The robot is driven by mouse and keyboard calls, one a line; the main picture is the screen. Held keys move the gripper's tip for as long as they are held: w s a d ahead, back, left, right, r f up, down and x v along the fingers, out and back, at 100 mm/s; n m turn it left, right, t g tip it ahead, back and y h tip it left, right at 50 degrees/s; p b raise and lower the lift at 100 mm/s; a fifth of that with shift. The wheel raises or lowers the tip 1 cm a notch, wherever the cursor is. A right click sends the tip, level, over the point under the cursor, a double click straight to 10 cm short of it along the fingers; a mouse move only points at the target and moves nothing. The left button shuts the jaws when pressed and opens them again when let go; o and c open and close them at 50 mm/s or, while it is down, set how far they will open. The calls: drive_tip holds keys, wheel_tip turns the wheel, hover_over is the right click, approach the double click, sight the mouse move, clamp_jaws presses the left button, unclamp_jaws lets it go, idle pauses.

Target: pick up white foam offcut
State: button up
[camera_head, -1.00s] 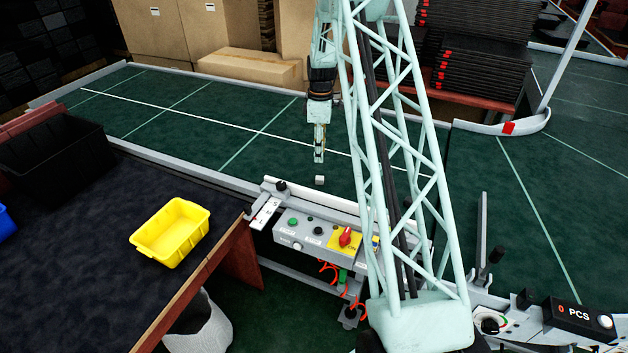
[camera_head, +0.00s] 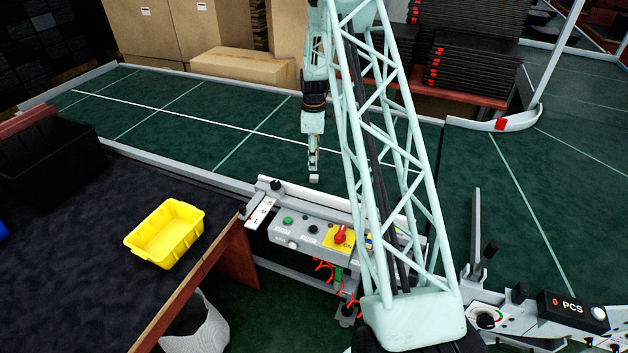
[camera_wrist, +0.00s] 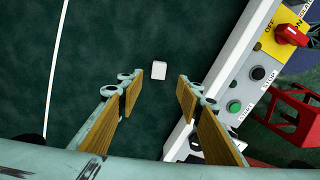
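The white foam offcut (camera_head: 314,178) is a small white block on the green conveyor, close to its near edge rail. In the wrist view the foam offcut (camera_wrist: 159,70) lies ahead of the fingertips, roughly midway between the two fingers. My gripper (camera_head: 313,164) points down just above the offcut in the head view. In the wrist view my gripper (camera_wrist: 157,82) is open, with a wide gap between its wood-coloured pads and nothing between them. I cannot tell the exact height left between fingertips and offcut.
A control box (camera_head: 310,233) with buttons and a red knob stands beside the conveyor rail (camera_head: 320,195), right of the gripper in the wrist view. A yellow bin (camera_head: 167,233) and a black crate (camera_head: 50,160) sit on the dark table. The conveyor left of the offcut is clear.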

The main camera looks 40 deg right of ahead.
sight(314, 176)
drive_tip(key=shift+f, duration=1.9)
drive_tip(key=shift+f, duration=0.15)
drive_tip(key=shift+w+d+f, duration=0.1)
drive_tip(key=shift+d+f, duration=0.05)
drive_tip(key=shift+f, duration=2.3)
drive_tip(key=shift+c, duration=0.5)
drive_tip(key=c, duration=0.6)
drive_tip(key=shift+c, duration=0.2)
